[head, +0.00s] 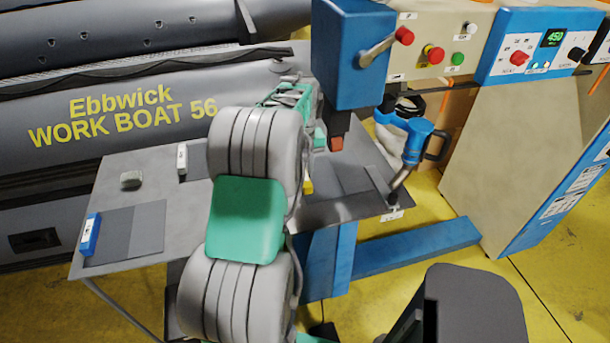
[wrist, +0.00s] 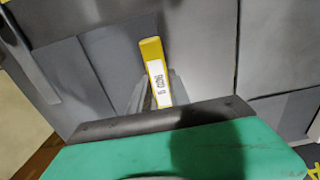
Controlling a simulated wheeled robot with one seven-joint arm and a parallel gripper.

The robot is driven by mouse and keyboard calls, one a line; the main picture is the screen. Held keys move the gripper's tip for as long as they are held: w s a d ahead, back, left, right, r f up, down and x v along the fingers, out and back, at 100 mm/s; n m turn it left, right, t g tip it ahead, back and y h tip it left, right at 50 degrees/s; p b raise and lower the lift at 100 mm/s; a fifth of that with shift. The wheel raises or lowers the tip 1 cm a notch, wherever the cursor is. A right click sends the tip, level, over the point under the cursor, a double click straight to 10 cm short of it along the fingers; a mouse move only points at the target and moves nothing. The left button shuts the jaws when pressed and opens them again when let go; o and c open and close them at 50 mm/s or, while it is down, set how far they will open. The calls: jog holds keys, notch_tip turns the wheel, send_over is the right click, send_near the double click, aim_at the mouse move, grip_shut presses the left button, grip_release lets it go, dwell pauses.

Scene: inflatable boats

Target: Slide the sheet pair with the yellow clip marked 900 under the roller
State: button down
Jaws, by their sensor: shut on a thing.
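The yellow clip (wrist: 152,54) has a white label that appears upside down and seems to read 900. In the head view a bit of the yellow clip (head: 307,186) shows beside my arm. My gripper (wrist: 155,94) is shut on the clip, with its grey fingers on either side; in the head view my arm hides the fingers. Dark grey sheet (wrist: 105,60) lies around the clip, and in the head view grey sheet (head: 348,181) lies on the table's right part. I cannot make out the roller clearly; a red-tipped dark part (head: 337,143) hangs under the blue machine head (head: 350,55).
The grey table (head: 135,160) also carries a blue clip (head: 90,234) on another dark sheet (head: 125,232), a white clip (head: 182,158) and a small grey block (head: 131,179). A blue hot-air tool (head: 412,142) stands at the table's right edge. A control panel (head: 440,45) is behind.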

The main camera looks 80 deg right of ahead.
jog(key=shift+d+f, duration=0.1)
jog(key=shift+f, duration=0.25)
jog(key=c, duration=1.1)
grip_release()
jog(key=shift+c, duration=0.2)
notch_tip(320, 180, up, 8)
jog(key=shift+f+b, duration=0.1)
jog(key=shift+b, duration=0.6)
